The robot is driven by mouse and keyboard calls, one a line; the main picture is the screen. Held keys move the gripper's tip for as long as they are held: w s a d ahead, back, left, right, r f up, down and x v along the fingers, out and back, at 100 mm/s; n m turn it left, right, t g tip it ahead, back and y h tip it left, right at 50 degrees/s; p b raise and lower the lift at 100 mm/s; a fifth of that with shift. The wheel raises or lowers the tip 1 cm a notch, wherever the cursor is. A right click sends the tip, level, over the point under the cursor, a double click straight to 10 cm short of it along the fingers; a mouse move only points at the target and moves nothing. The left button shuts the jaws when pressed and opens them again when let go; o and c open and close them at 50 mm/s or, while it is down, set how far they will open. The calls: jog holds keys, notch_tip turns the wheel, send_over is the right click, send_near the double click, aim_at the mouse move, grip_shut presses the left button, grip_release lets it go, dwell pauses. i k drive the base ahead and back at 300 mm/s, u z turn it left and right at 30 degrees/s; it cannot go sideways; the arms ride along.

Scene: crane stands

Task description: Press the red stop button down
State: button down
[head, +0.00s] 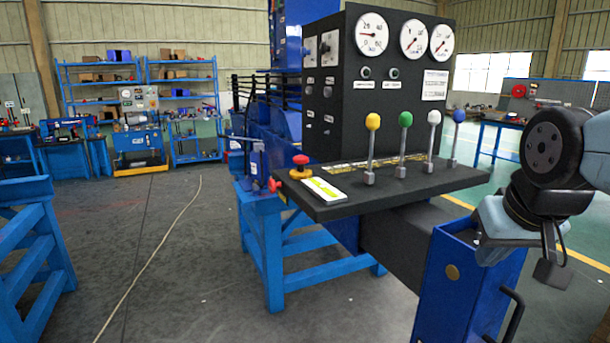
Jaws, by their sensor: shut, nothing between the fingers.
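A red mushroom-shaped button (300,160) stands on a yellow base on the left part of the black console's shelf, and it looks raised. A second red knob (275,185) sticks out from the shelf's left front edge. My gripper (552,272) hangs at the right below my arm, seen from the side, dark and shut with nothing in it. It is well to the right of the red button and apart from the console. The arm hides part of the view behind it.
Levers with yellow (373,121), green (406,119), white and blue knobs stand upright on the shelf, between the button and my arm. A white-and-yellow box (323,190) lies beside the button. Gauges (371,34) top the console. Open floor lies left.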

aim_at(300, 160)
jog(key=z, duration=0.7)
jog(key=i, duration=0.15)
jog(key=z, duration=3)
jog(key=k, duration=0.75)
jog(key=u, duration=0.4)
jog(key=k, duration=1.1)
jog(key=u, duration=0.05)
